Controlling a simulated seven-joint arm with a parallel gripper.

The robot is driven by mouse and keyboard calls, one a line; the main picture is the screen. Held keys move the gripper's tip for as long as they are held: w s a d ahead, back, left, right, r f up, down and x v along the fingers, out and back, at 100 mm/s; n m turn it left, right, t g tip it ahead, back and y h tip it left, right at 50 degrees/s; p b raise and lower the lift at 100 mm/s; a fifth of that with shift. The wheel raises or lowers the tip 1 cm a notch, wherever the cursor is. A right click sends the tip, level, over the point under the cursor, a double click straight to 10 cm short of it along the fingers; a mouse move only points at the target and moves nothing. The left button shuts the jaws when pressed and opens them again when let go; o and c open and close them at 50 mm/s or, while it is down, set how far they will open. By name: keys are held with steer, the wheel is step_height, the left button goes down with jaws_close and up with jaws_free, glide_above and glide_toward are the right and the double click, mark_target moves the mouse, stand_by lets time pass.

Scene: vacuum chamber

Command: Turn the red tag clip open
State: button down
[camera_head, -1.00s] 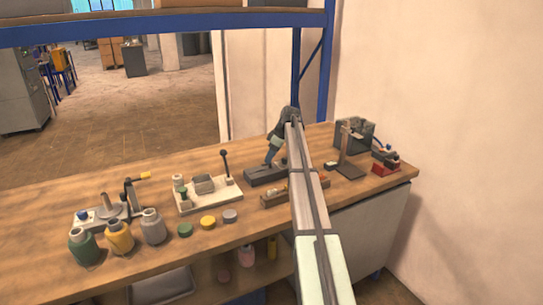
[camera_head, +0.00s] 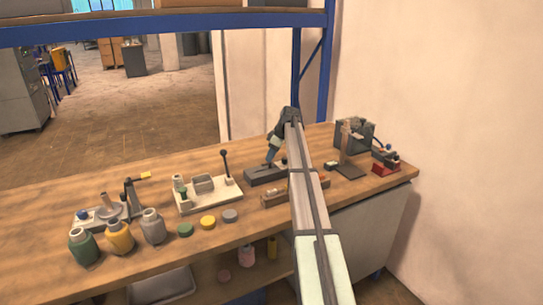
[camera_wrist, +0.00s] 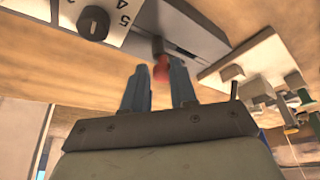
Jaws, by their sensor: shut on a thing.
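The red tag clip (camera_wrist: 161,69) shows in the wrist view as a small red piece on the edge of a dark grey block (camera_wrist: 188,28). My gripper (camera_wrist: 158,78) reaches up to it, with its two blue-grey fingers on either side, shut on the clip. The fingers partly hide how the clip sits, and I cannot tell its turn angle. In the head view my gripper (camera_head: 270,160) points down at the dark block (camera_head: 263,176) on the bench. The clip is too small or hidden to make out there.
A white panel with a numbered dial (camera_wrist: 95,23) is beside the block. On the wooden bench (camera_head: 120,185) stand a white fixture plate (camera_head: 215,200) with a lever, several jars (camera_head: 119,237) and a red-based device (camera_head: 385,168). A blue post (camera_head: 295,75) rises behind.

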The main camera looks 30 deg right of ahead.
steer(key=m, duration=0.2)
steer(key=m+h, duration=0.1)
steer(key=m, duration=0.1)
steer(key=shift+s+a+t, duration=0.15)
steer(key=shift+t, duration=0.25)
steer(key=m+h, duration=0.2)
steer(key=m, duration=0.2)
steer(key=shift+a+m, duration=0.1)
steer(key=shift+m, duration=0.3)
steer(key=m+h, duration=0.2)
steer(key=m, duration=0.2)
steer(key=shift+a, duration=0.1)
steer(key=m+g+h, duration=0.1)
steer(key=m, duration=0.3)
steer(key=shift+m, duration=0.6)
steer(key=c, duration=0.9)
jaws_free()
